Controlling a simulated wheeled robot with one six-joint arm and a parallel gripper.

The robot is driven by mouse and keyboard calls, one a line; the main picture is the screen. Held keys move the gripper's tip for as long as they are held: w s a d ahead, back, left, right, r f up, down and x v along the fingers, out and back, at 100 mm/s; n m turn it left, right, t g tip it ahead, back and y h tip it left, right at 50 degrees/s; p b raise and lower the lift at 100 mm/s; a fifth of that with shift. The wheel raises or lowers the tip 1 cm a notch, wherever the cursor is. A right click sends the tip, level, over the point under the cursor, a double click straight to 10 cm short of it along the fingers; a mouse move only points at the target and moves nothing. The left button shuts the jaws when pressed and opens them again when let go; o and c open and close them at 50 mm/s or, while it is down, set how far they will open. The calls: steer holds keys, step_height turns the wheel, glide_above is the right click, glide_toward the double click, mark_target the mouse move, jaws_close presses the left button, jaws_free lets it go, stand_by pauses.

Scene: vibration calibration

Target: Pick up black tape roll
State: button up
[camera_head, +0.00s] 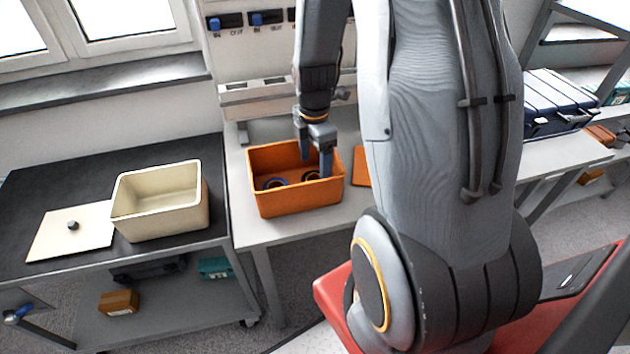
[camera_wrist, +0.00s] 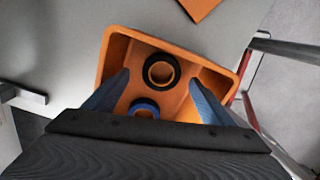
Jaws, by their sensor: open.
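The black tape roll (camera_wrist: 146,72) lies in the orange bin (camera_wrist: 109,61), its ring showing an orange-brown centre in the wrist view. In the head view the black roll (camera_head: 311,175) is partly hidden by my gripper (camera_head: 316,160). A blue tape roll (camera_wrist: 144,102) lies beside it in the bin and also shows in the head view (camera_head: 275,183). My gripper (camera_wrist: 158,95) is open and empty, pointing down over the bin, with its fingers on either side of the rolls in the wrist view. Neither finger is seen touching a roll.
The orange bin's walls surround the rolls closely. A cream box (camera_head: 160,209) and its lid (camera_head: 72,232) stand on the dark table at left. An orange lid (camera_head: 361,166) lies right of the bin. A dark blue case (camera_head: 557,102) sits farther right.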

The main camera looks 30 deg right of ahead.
mark_target(314, 179)
steer(key=shift+s+a+f+p, duration=0.15)
steer(key=shift+f+p, duration=0.4)
steer(key=shift+f, duration=1.5)
steer(key=c, duration=1.2)
steer(key=shift+o, duration=0.2)
steer(key=shift+r, duration=0.1)
